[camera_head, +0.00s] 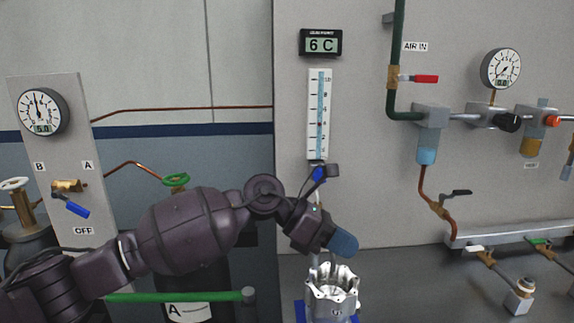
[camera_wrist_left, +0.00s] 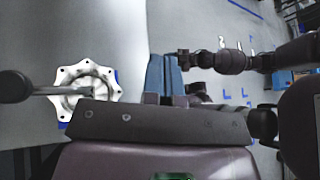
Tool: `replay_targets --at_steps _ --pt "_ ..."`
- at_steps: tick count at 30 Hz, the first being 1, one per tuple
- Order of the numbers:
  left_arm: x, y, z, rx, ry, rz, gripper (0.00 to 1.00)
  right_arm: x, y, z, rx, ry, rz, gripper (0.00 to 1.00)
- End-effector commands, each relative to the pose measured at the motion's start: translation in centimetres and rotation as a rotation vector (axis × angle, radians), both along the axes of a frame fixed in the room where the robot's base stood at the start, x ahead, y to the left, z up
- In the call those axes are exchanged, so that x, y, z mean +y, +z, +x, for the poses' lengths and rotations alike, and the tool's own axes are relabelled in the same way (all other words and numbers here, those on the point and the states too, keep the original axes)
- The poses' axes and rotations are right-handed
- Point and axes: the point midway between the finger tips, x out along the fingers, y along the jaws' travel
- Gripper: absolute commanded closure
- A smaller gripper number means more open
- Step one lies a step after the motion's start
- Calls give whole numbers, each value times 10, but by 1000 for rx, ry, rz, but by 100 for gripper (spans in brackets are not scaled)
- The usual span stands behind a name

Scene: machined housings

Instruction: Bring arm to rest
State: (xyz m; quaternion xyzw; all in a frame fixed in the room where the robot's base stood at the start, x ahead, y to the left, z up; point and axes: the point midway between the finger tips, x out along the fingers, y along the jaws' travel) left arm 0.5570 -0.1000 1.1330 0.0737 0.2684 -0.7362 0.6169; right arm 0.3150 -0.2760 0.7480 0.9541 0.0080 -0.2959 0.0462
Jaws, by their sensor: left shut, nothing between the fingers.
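My left arm comes in from the left across the head view. Its gripper (camera_head: 343,242) has blue fingertips and hangs above and slightly right of a silver housing (camera_head: 332,290) with a scalloped flange. The blue fingers are together and empty in the left wrist view (camera_wrist_left: 165,75). The housing also shows there (camera_wrist_left: 62,82), left of the fingers and apart from them. A dark arm, which looks like my right one, comes in from the right in the left wrist view; its end (camera_wrist_left: 184,62) lies near the blue fingers in the picture, and its jaws are unclear.
Behind stands a panel with a "6 C" display (camera_head: 321,44) and a level scale (camera_head: 319,115). Gas valves and a gauge (camera_head: 42,112) are at left. Air-line fittings (camera_head: 431,116) and small valves (camera_head: 480,254) are at right.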

Motion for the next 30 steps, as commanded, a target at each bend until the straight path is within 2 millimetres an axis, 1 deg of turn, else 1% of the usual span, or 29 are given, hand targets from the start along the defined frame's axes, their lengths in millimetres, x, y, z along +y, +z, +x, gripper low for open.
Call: replay_targets --at_steps 1,3,7,11,14,17,19,23,24,26,27,29,30 --pt "-4 -1 -8 72 37 -91 100 0 0 -1 1 -1 1 57" --pt "-8 3 -16 171 98 -219 100 0 -1 -1 3 -1 1 57" --pt "-4 12 -20 367 233 -444 100 0 -1 -3 5 -2 1 57" --pt "13 18 -16 573 388 -654 100 0 -1 -3 5 -2 1 57" --pt "35 17 -9 736 519 -802 100 0 -1 -2 5 -2 1 57" --pt "62 10 -1 900 660 -943 100 0 -1 -2 4 -2 1 57" --pt "84 0 4 1016 762 -1035 100 0 -1 -1 3 -2 0 57" --pt "130 -26 8 1231 967 -1191 100 0 0 1 -1 0 1 57" --pt "145 -37 8 1298 1032 -1237 100 0 1 2 -3 0 0 57" --pt "167 -54 6 1395 1133 -1301 100 0 1 3 -5 0 0 57" --pt "182 -67 3 1460 1202 -1342 100 0 1 3 -6 1 1 57" --pt "204 -87 -4 1554 1308 -1400 100 1 2 4 -7 1 1 57" --pt "219 -101 -10 1617 1380 -1436 100 1 2 4 -7 1 1 57"
